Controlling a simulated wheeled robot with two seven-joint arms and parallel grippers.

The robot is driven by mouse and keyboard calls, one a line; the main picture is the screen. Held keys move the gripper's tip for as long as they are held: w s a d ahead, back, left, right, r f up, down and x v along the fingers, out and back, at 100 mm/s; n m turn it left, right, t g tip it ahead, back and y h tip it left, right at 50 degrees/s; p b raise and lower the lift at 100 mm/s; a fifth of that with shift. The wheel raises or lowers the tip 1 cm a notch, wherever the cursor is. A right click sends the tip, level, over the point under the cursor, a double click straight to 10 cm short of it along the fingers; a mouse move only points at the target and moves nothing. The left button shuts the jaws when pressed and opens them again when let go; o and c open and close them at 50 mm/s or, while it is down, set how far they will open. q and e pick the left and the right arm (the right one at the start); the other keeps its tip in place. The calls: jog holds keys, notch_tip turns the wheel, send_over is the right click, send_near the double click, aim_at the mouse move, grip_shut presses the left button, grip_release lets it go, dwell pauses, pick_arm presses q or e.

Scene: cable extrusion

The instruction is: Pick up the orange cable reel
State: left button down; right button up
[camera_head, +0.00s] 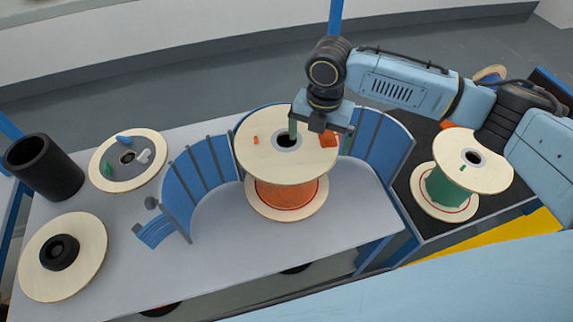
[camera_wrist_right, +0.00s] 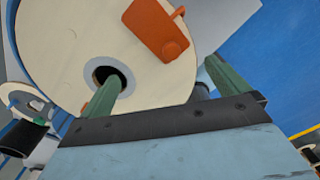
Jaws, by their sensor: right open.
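The orange cable reel (camera_head: 286,192) stands upright on the grey table, with pale wooden flanges and orange cable wound between them. Its top flange (camera_wrist_right: 75,55) fills much of the right wrist view, with a dark centre hole and an orange tab (camera_wrist_right: 157,33). My right gripper (camera_head: 315,132) is over the far side of the top flange. Its green fingers are apart with nothing held. One finger tip is at the centre hole, and the other is beyond the flange's outer edge. I cannot tell how deep the fingers reach. My left gripper is not in view.
A curved blue guard (camera_head: 199,170) surrounds the reel's back and sides. A green cable reel (camera_head: 447,189) stands on a dark surface at right. A black cylinder (camera_head: 44,168) and wooden discs (camera_head: 86,234) occupy the table's left. The front middle of the table is clear.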

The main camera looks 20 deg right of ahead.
aim_at(317, 147)
notch_tip(317, 147, down, 6)
jog(key=shift+r+b, duration=0.25)
jog(key=shift+b, duration=0.5)
jog(key=shift+f, duration=0.15)
jog(key=shift+w, duration=0.1)
jog(key=c, duration=1.6)
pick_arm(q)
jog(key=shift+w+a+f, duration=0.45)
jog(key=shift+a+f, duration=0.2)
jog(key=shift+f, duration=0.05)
pick_arm(e)
jog(key=shift+c, duration=0.2)
